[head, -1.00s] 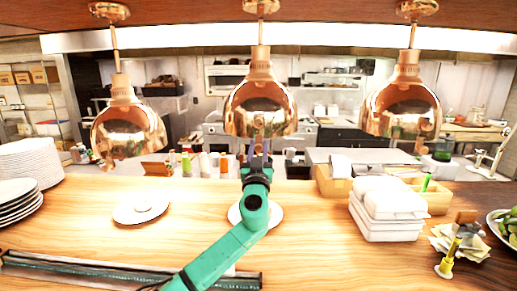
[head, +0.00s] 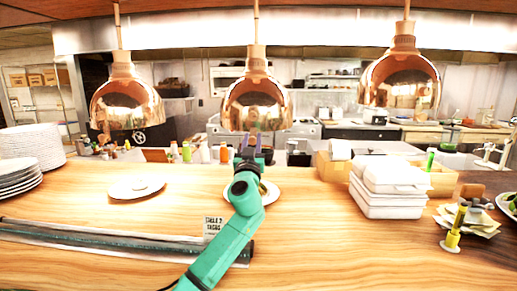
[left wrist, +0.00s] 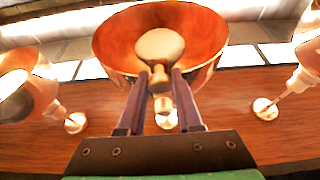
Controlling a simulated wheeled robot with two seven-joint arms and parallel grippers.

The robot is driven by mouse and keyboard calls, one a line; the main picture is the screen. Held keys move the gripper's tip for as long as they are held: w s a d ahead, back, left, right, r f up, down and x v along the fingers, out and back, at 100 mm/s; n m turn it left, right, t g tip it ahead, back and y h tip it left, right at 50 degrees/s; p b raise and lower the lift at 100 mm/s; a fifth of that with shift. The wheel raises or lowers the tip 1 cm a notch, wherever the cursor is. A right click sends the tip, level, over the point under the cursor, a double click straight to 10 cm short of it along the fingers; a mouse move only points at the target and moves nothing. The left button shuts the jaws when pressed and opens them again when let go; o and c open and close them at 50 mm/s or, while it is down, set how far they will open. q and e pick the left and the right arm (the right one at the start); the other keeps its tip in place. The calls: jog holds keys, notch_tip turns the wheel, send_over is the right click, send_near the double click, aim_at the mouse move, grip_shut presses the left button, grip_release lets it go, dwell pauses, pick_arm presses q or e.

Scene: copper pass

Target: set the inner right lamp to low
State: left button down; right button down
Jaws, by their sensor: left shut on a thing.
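Three copper dome lamps hang in a row over the wooden counter in the head view: a left lamp (head: 126,103), a middle lamp (head: 256,104) and a right lamp (head: 400,82). My left gripper (head: 249,140) is raised just under the middle lamp. In the left wrist view I look up into that lamp's shade (left wrist: 112,42) and see its pale round bulb (left wrist: 160,46). My left gripper (left wrist: 163,76) is shut on a small knob-like piece (left wrist: 159,80) below the bulb. The fingers partly hide the piece, and I cannot read its setting. My right gripper is out of view.
The counter (head: 310,235) holds a small plate (head: 136,187), another plate (head: 272,193) partly behind my arm, stacked plates (head: 28,150) at left and white boxes (head: 390,190) at right. A small sign (head: 213,226) stands beside my left arm. The neighbouring lamps hang clear of the gripper.

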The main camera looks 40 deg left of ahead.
pick_arm(q)
jog(key=shift+w+f, duration=0.1)
jog(key=shift+f, duration=0.2)
jog(key=c, duration=0.6)
grip_release()
jog(key=shift+r, duration=0.1)
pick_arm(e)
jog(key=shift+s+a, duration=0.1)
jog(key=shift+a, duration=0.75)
pick_arm(q)
jog(key=shift+d, duration=0.1)
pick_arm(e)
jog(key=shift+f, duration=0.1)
pick_arm(q)
jog(key=shift+s+d+f, duration=0.15)
jog(key=shift+s+f, duration=0.1)
jog(key=shift+s, duration=0.1)
jog(key=b+v, duration=0.5)
jog(key=v, duration=0.8)
jog(key=shift+s+d, duration=0.25)
jog(key=shift+s, duration=0.05)
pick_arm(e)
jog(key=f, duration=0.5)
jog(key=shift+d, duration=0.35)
